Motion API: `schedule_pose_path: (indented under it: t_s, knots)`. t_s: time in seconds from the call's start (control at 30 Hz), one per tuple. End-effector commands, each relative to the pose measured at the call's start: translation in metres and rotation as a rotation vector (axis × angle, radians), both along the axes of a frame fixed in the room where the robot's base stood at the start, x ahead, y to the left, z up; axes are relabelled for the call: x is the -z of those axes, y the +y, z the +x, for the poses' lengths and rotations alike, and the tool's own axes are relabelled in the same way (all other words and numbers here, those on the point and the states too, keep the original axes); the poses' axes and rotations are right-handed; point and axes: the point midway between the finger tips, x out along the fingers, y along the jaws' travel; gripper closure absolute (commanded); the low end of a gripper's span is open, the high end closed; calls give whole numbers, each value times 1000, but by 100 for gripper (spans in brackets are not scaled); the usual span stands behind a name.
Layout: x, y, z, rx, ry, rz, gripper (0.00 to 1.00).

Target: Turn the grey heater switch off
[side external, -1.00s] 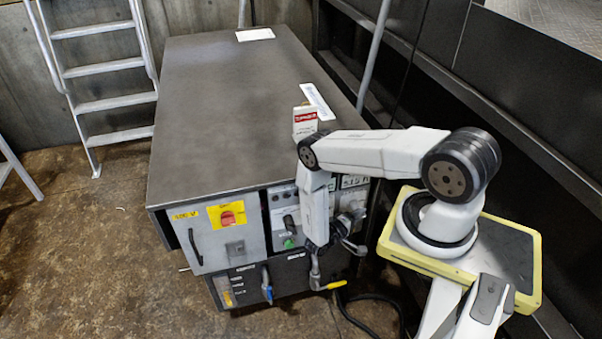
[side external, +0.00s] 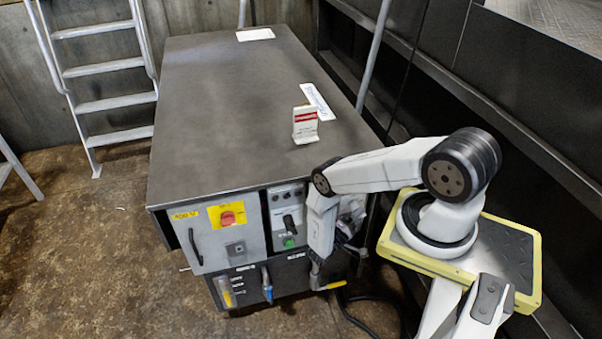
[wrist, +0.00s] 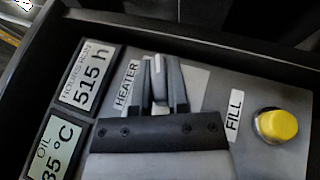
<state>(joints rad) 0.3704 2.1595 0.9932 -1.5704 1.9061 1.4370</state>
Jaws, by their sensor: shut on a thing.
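The grey heater switch (wrist: 157,65) shows in the wrist view as a light-tipped lever on the panel, beside the upright HEATER label (wrist: 128,84). My gripper (wrist: 162,80) has its two dark fingers on either side of the lever, shut on it. The lower part of the switch is hidden by the fingers. In the side external view my gripper is at the right end of the cabinet's front, mostly hidden behind my own arm link, and the switch cannot be made out there.
A yellow FILL button (wrist: 277,126) is to the right of the fingers in the wrist view. An hours display (wrist: 90,78) and an oil temperature display (wrist: 53,150) are at left. The cabinet (side external: 240,100) carries a red rotary switch (side external: 228,217) and a yellow-handled valve (side external: 333,286).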

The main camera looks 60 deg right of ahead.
Motion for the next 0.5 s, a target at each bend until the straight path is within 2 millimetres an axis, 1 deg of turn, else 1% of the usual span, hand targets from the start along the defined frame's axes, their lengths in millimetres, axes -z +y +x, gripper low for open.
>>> schedule_pose_path:
  t_s: [0.43, 0.47, 0.5]
  knots:
    - [0, -1, 1, 0, 20, -22, 100]
    - [0, -1, 1, 0, 20, -22, 71]
    - [0, -1, 1, 0, 20, -23, 59]
